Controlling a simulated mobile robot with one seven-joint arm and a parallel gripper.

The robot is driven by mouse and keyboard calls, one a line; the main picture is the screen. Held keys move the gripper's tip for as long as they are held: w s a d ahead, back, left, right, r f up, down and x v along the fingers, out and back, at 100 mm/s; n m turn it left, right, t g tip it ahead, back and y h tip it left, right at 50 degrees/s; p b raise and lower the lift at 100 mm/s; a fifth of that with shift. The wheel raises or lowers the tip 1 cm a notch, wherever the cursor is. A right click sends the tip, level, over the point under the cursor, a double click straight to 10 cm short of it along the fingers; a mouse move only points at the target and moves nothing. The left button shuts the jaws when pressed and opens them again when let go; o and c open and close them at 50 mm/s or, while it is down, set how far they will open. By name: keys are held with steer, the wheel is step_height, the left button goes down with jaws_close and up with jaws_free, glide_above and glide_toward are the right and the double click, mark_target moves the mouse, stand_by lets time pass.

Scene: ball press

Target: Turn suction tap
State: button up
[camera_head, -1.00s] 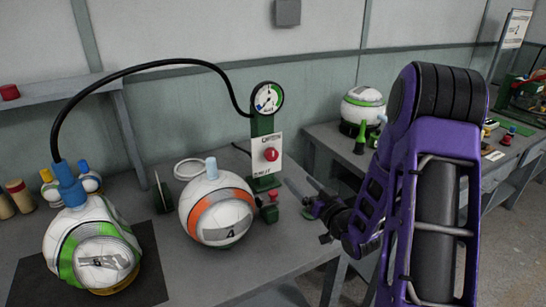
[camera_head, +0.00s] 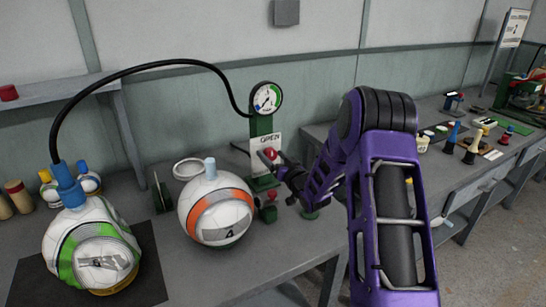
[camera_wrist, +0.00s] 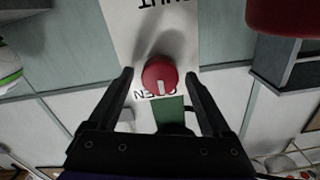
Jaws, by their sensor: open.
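The suction tap is a round red knob (camera_head: 270,154) on a white plate on the green gauge post (camera_head: 263,128). In the wrist view the red knob (camera_wrist: 158,70) sits between my fingertips, and its white mark points toward the OPEN label; SHUT is at the opposite end. My gripper (camera_wrist: 159,80) is open, one finger on each side of the knob. I cannot tell whether the fingers touch it. In the head view my gripper (camera_head: 284,167) is at the knob from the right and covers part of the plate.
A round gauge (camera_head: 266,98) tops the post. A black hose (camera_head: 150,65) runs to a blue fitting on a green-striped ball (camera_head: 72,240). An orange-striped ball (camera_head: 216,238) stands left of the post. A smaller red-topped green piece (camera_head: 268,208) stands below the tap.

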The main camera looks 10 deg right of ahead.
jaws_close()
stand_by(0.4)
